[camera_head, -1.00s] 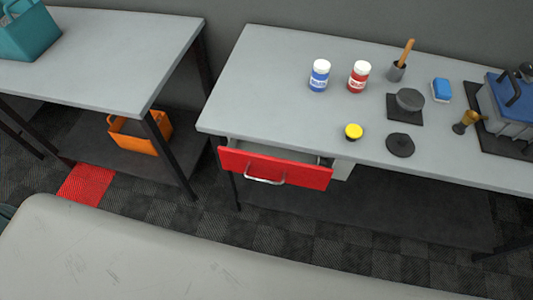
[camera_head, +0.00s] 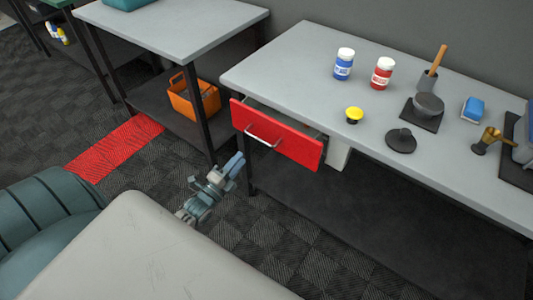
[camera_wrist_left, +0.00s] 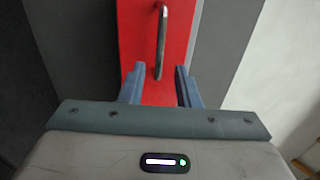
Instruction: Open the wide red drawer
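The wide red drawer (camera_head: 287,139) sits under the grey workbench and stands partly pulled out, with a dark gap behind its front. Its silver bar handle (camera_head: 262,137) is on the red front. My left gripper (camera_head: 232,165) is below and in front of the drawer, apart from the handle. In the left wrist view its two blue fingers (camera_wrist_left: 157,84) are spread with nothing between them, and the handle (camera_wrist_left: 161,42) lies beyond the fingertips against the red front (camera_wrist_left: 185,25). My right gripper is not in view.
The workbench top (camera_head: 290,65) carries a blue-labelled jar (camera_head: 343,64), a red-labelled jar (camera_head: 382,73), a yellow button (camera_head: 354,115) and several tools. An orange bin (camera_head: 193,98) is on the shelf of the left table (camera_head: 175,25). The floor before the drawer is clear.

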